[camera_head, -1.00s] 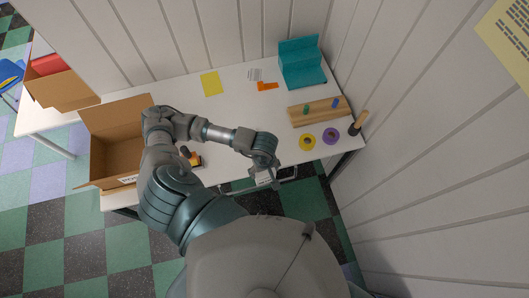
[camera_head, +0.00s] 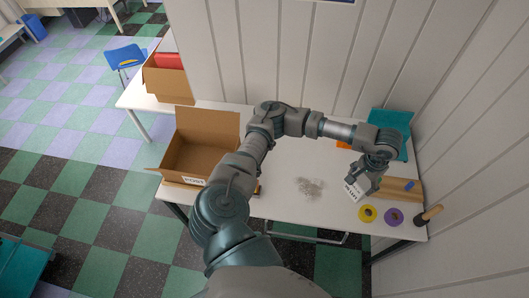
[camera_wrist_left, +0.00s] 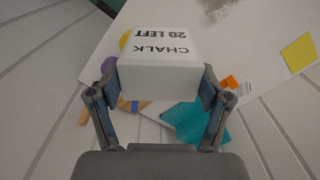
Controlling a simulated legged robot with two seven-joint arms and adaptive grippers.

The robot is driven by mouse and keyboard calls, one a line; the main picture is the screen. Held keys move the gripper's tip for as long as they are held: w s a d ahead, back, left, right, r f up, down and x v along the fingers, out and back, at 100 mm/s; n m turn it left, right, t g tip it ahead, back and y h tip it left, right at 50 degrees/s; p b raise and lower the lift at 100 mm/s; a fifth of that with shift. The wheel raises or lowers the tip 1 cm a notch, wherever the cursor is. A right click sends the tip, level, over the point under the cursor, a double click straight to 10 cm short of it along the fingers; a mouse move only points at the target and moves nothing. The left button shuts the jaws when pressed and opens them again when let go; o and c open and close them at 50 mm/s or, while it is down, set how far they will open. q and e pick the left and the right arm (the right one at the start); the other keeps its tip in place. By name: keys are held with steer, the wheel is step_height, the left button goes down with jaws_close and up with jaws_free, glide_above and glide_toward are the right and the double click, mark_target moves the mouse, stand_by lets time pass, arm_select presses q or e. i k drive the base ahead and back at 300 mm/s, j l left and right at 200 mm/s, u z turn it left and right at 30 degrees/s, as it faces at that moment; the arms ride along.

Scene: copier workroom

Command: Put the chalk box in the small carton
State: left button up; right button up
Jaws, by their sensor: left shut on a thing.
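The white chalk box (camera_head: 353,190) is held in my left gripper (camera_head: 364,181), above the right part of the white table. In the left wrist view the chalk box (camera_wrist_left: 160,62) sits between both fingers, its printed face reading "CHALK 20 LEFT". A brown open carton (camera_head: 203,150) with a white label stands on the table at left, well away from the gripper; its visible inside looks empty. A second brown carton (camera_head: 168,88), with something red in it, stands further back left. I cannot tell which carton is called small. My right gripper is out of view.
Yellow tape (camera_head: 368,213), purple tape (camera_head: 394,216) and a wooden-handled tool (camera_head: 428,215) lie near the right front edge. A wooden rack (camera_head: 402,189) and teal holder (camera_head: 388,122) are behind. A pale speckled patch (camera_head: 310,188) marks the middle. My arm crosses above the table.

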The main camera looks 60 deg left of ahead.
mark_target(210, 166)
steer(key=k+j, duration=0.25)
steer(key=j, duration=0.2)
steer(key=k+j, duration=0.3)
steer(key=j, duration=0.15)
steer(key=k+j, duration=0.25)
steer(key=j, duration=0.15)
steer(key=k+j, duration=0.25)
steer(key=j, duration=0.2)
steer(key=z, duration=0.05)
